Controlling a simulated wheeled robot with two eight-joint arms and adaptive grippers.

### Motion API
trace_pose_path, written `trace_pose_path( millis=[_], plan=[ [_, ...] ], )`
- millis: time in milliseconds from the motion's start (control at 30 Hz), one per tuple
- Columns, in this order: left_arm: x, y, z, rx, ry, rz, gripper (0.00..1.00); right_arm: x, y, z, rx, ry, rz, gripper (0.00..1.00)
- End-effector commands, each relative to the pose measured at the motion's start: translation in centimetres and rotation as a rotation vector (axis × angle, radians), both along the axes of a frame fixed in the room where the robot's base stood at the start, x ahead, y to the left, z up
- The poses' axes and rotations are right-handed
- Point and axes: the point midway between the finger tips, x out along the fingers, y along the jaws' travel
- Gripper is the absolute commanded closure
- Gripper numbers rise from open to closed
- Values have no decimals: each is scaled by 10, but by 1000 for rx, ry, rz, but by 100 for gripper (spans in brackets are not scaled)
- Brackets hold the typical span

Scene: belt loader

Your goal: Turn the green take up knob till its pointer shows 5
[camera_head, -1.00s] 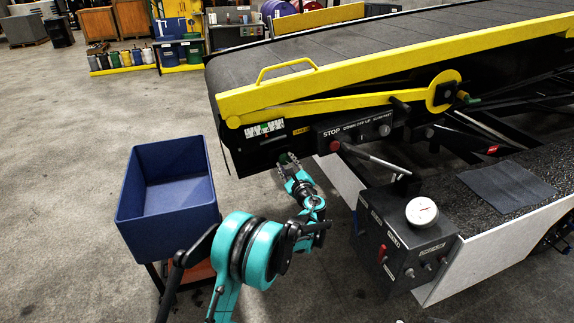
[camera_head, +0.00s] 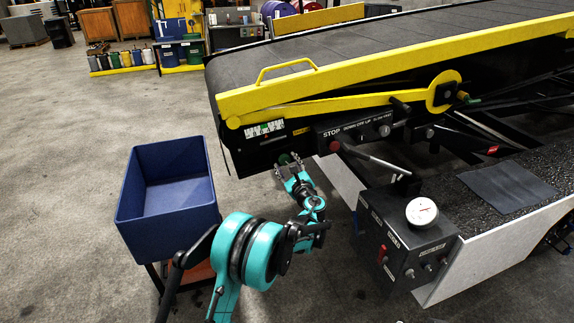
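I cannot tell whether the fingers touch the knob. My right gripper is not in view.
A blue bin (camera_head: 167,236) stands left of my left arm. The control panel with a red STOP button (camera_head: 335,146) is right of the gripper. A black control box (camera_head: 403,262) with a round white gauge (camera_head: 421,211) stands at the lower right. Open floor lies left.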

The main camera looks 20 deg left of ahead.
Motion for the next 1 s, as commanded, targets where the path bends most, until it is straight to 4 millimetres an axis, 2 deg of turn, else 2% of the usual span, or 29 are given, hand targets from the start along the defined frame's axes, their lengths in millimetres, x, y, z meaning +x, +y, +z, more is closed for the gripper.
trace_pose_path(
  millis=[367, 467, 800, 1000],
  plan=[
    [-4, -3, 0, 0, 0, -1, 43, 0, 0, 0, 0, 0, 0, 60],
    [-15, -11, 0, 0, 0, -2, 43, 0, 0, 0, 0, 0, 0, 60],
    [-76, -52, 0, 0, 0, -2, 43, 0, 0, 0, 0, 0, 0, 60],
    [-96, -65, 0, 0, 0, -1, 43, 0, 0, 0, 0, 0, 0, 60]
  ],
)
